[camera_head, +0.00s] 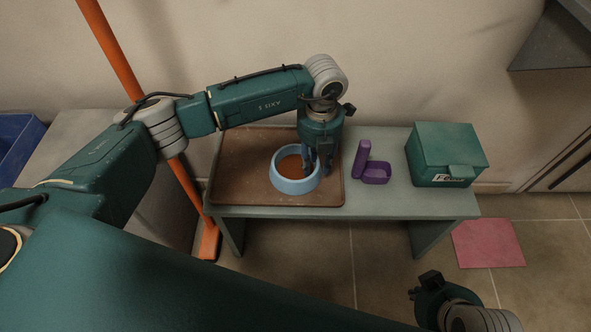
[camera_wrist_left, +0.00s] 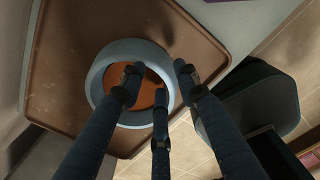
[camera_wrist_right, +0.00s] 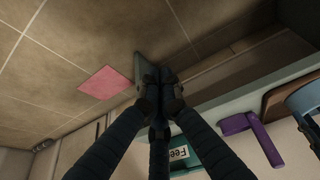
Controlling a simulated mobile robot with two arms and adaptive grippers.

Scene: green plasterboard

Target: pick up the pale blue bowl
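The pale blue bowl (camera_head: 283,184), with an orange-brown inside, rests on the brown tray (camera_head: 240,170). My left gripper (camera_head: 319,170) points down at the bowl's right side. In the left wrist view, its spread fingers (camera_wrist_left: 158,85) straddle the rim of the bowl (camera_wrist_left: 97,75), one over the inside and one beyond the outer wall. I cannot tell whether any finger touches the bowl. My right gripper (camera_head: 430,287) is away from the table, at the lower right. Its fingertips (camera_wrist_right: 160,88) are together with nothing visible between them.
The tray lies on a grey table (camera_head: 400,205). An orange post (camera_head: 112,52) rises behind my left arm. A pink sheet (camera_head: 488,243) lies on the floor.

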